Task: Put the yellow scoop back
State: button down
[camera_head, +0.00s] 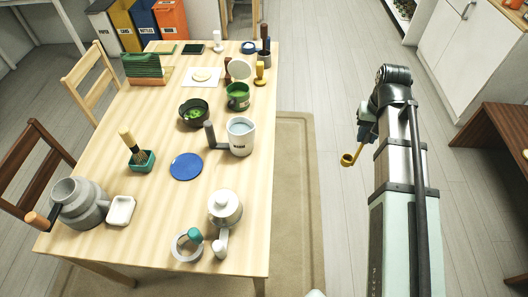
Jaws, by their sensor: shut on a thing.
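The yellow scoop (349,158) hangs from my gripper (362,136) in the head view. Its small round bowl is at the lower left, with the handle running up into the jaws. My gripper is shut on the scoop and is off the table's right side, above the grey floor. My own arm hides part of the gripper, and the fingertips are too small to see clearly. The wooden table (150,97) stands to the left, apart from the scoop.
The table holds a blue disc (186,166), a white mug (240,136), a white lidded pot (225,206), a dark bowl (194,113), a green cup (238,96) and a grey pot (78,202). A brown bench (497,140) and white cabinet (458,50) stand at right. Floor between is clear.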

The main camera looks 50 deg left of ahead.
jog(key=s+a+r+n, duration=0.2)
jog(key=s+a+r, duration=0.1)
jog(key=s+a, duration=1.6)
jog(key=s+a+r+n, duration=0.3)
jog(key=s+a+r, duration=0.1)
jog(key=s+a, duration=1.5)
jog(key=shift+s+a, duration=0.25)
jog(key=shift+s, duration=0.75)
jog(key=shift+f, duration=0.15)
notch_tip(320, 180, down, 9)
jog(key=shift+f, duration=0.3)
